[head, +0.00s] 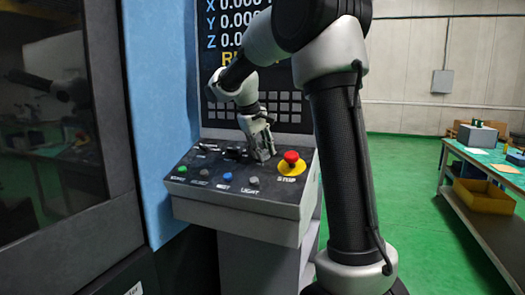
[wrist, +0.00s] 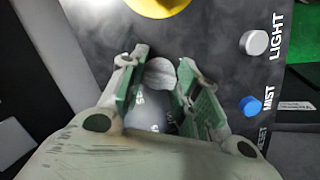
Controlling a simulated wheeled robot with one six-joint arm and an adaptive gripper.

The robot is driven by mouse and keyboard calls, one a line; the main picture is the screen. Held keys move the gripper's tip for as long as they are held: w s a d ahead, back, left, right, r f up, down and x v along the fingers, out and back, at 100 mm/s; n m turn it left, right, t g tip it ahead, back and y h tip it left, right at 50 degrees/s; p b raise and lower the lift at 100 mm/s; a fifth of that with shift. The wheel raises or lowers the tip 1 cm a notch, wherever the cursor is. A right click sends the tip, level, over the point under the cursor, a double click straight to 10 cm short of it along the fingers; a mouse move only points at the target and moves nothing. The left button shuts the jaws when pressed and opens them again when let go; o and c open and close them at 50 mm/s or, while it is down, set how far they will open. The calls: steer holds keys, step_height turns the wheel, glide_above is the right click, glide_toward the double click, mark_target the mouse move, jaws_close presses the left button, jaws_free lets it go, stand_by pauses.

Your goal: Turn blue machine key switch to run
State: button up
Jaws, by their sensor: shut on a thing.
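The blue machine (head: 158,90) stands at the left with a sloped grey control panel (head: 245,208) in front of it. My gripper (head: 264,152) is down at the panel's upper right, just behind and left of the stop button. In the wrist view its two green-padded fingers (wrist: 160,85) stand on either side of a rounded grey piece, the key switch (wrist: 160,73), and are shut on it. The fingers hide much of the switch, its markings and the way it points. In the head view the gripper covers it.
A red stop button (head: 291,157) on a yellow disc sits close to my gripper. Light (head: 254,181), blue mist (head: 227,177) and green (head: 182,169) buttons line the panel's front. A screen (head: 225,25) rises behind. A bench with a yellow bin (head: 484,196) stands at the right.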

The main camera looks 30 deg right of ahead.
stand_by(0.3)
steer(key=o, duration=1)
steer(key=v, duration=1.2)
steer(key=s+a+f+y, duration=0.2)
steer(key=s+f, duration=0.2)
steer(key=f, duration=0.4)
steer(key=s+f+t, duration=0.1)
steer(key=s+f, duration=0.1)
steer(key=s, duration=0.6)
steer(key=s+f+t+y, duration=0.1)
steer(key=s+f, duration=0.2)
steer(key=s, duration=0.6)
steer(key=s+f+m+t+y, duration=0.1)
steer(key=s+f, duration=0.1)
steer(key=s, duration=0.6)
steer(key=shift+s+a+f, duration=0.2)
steer(key=shift+a+f, duration=0.15)
steer(key=shift+f, duration=0.05)
